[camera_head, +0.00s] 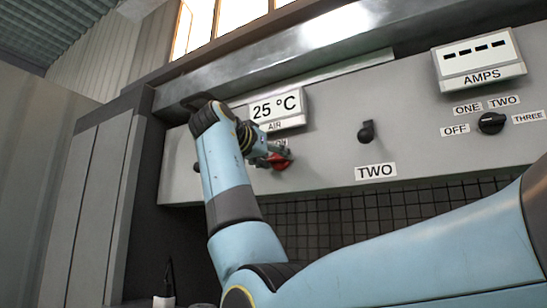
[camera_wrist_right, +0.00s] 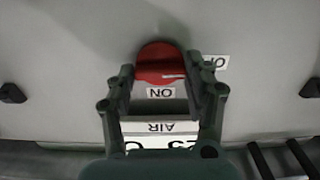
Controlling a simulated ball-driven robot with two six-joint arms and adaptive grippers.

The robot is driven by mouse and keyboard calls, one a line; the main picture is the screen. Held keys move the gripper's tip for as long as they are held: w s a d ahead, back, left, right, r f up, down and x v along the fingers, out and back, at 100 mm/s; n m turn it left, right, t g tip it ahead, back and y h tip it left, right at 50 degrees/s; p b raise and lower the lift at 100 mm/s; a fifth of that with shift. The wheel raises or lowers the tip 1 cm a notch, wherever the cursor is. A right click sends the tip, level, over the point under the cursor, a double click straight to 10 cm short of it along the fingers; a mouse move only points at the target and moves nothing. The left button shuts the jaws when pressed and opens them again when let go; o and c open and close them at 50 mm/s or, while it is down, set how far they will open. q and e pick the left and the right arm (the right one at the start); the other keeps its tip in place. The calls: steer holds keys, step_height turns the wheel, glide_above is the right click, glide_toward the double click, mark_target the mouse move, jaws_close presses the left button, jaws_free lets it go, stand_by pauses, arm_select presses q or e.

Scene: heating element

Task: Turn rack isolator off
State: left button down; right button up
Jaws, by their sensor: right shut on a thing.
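The red rotary knob (camera_head: 281,162) is on the grey panel below the temperature display, partly hidden by my gripper. In the right wrist view the red knob (camera_wrist_right: 160,58) sits between the fingers of my right gripper (camera_wrist_right: 160,75), which is shut on it. A white mark shows on the knob's lower right. An upside-down ON label (camera_wrist_right: 161,92) lies just below the knob there, and another label (camera_wrist_right: 217,62), partly covered by a finger, lies to its right. My right gripper (camera_head: 272,155) also shows in the head view. My left gripper is not in view.
The 25 °C AIR display (camera_head: 277,106) is just above the knob. A black switch (camera_head: 367,132) with a TWO label is to the right. A black selector (camera_head: 491,122) sits below the AMPS meter (camera_head: 479,60). A metal hood ledge (camera_head: 300,45) runs above.

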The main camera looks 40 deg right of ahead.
steer(key=o, duration=1.2)
steer(key=v, duration=1.2)
steer(key=shift+a, duration=0.1)
